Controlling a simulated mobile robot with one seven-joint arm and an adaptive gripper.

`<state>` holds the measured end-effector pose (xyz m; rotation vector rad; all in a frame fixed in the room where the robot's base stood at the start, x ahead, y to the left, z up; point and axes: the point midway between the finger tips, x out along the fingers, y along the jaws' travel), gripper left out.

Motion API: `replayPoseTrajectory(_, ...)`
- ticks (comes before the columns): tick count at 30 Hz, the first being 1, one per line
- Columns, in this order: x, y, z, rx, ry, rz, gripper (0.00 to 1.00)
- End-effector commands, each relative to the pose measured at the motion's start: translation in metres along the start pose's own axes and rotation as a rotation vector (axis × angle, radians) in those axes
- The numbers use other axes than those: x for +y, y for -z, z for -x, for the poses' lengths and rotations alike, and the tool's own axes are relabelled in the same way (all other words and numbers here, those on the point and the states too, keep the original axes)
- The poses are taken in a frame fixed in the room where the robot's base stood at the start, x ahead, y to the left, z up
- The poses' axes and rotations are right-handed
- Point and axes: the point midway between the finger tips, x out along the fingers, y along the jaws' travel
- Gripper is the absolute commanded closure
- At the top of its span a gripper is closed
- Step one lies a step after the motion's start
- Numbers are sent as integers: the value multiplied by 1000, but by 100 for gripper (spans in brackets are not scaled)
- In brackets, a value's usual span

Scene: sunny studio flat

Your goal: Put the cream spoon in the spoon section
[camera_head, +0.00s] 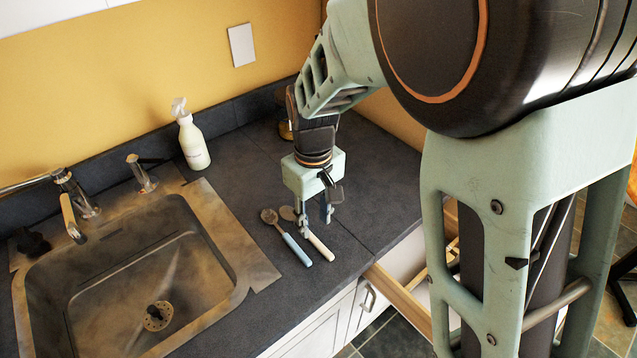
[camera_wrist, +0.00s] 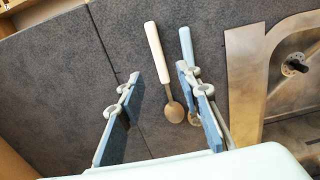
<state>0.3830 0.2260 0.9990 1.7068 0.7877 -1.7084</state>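The cream spoon (camera_head: 319,245) lies on the dark counter, its cream handle toward the front edge and its brownish bowl toward the wall. It also shows in the wrist view (camera_wrist: 153,53), between my fingers. My gripper (camera_head: 315,217) is open and empty above it, pointing down; its two fingers show apart in the wrist view (camera_wrist: 158,74). The spoon section cannot be made out; an open drawer (camera_head: 402,303) with wooden sides juts from below the counter, mostly hidden behind my arm.
A blue-handled spoon (camera_head: 297,249) lies close beside the cream one, on the sink side, partly behind a finger in the wrist view (camera_wrist: 187,45). The sink (camera_head: 225,240) is at left. A white spray bottle (camera_head: 192,143) stands behind. The counter right of the gripper is clear.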

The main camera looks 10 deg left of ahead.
Motion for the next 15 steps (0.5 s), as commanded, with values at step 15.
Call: replayPoseTrajectory(15,-1,-9,-55,-1,0,-1,68)
